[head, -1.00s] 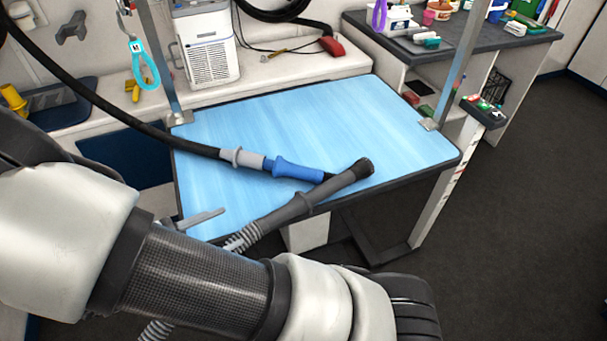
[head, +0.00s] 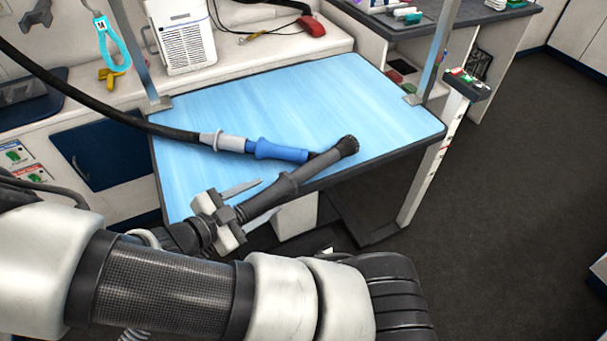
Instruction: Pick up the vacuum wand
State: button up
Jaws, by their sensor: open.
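The vacuum wand (head: 287,186) is a dark grey tube with a dark round brush-like tip. It lies slanting across the front part of the blue-topped table (head: 333,97), its tip toward the back right. Its lower left end runs behind my gripper in the picture. My gripper (head: 256,204) is at the table's front left edge. Its two light fingers are open, one on each side of the wand's lower part in this view. I cannot tell whether they touch it or how high they are above it.
A black hose with a grey collar and blue handle (head: 276,151) lies on the table, its dark end close against the wand. Metal posts stand at the table's back left (head: 142,58) and back right (head: 437,50). Open floor (head: 520,190) lies to the right.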

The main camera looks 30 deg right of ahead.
aim_at(273, 193)
jog(key=x, duration=0.4)
jog(key=shift+s+d+r+b, duration=0.1)
jog(key=shift+b, duration=0.25)
jog(key=c, duration=1.3)
jog(key=shift+o, duration=0.2)
jog(key=shift+r, duration=0.15)
